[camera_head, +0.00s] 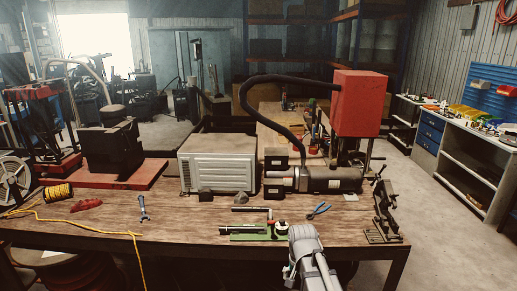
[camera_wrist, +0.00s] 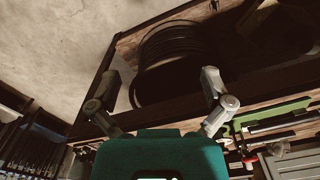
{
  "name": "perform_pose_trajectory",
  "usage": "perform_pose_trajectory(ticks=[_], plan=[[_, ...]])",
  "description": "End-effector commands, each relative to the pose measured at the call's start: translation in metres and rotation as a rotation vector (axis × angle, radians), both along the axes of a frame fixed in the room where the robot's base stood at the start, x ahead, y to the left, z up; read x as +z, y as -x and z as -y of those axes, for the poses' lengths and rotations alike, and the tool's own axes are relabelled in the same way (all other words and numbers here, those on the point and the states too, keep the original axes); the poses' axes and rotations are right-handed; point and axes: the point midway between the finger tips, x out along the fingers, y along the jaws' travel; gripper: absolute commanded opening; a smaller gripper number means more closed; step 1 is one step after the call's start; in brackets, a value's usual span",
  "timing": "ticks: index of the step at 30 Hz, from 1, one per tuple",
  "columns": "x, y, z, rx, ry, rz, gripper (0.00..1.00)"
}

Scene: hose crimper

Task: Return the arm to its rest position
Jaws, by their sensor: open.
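My gripper (camera_wrist: 164,88) is open and empty in the wrist view, with its two grey fingers spread wide apart. Behind the fingers is a coil of dark hose (camera_wrist: 175,48) within a dark frame. Nothing is between the fingertips. In the head view my grey arm (camera_head: 306,255) rises from the bottom edge, in front of the workbench (camera_head: 190,225). Its upper end is close to the green fixture (camera_head: 250,232) at the bench's front edge. The gripper cannot be made out clearly there.
The crimping machine (camera_head: 335,180) with a red box (camera_head: 359,103) stands on the bench. Blue-handled pliers (camera_head: 320,210) and a vise (camera_head: 385,210) lie to the right of the fixture. A grey ribbed box (camera_head: 217,163) stands left. Concrete floor (camera_head: 440,235) is clear at right.

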Motion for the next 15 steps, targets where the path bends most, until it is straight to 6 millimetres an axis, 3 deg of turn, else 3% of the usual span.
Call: perform_pose_trajectory(ticks=[1, 6, 15], plan=[[-0.003, 0.017, 0.008, 0.049, 0.000, 0.000, 1.00], [-0.007, 0.049, 0.029, 0.232, 0.000, 0.000, 1.00], [-0.009, 0.074, 0.044, 0.399, 0.000, 0.000, 1.00]])
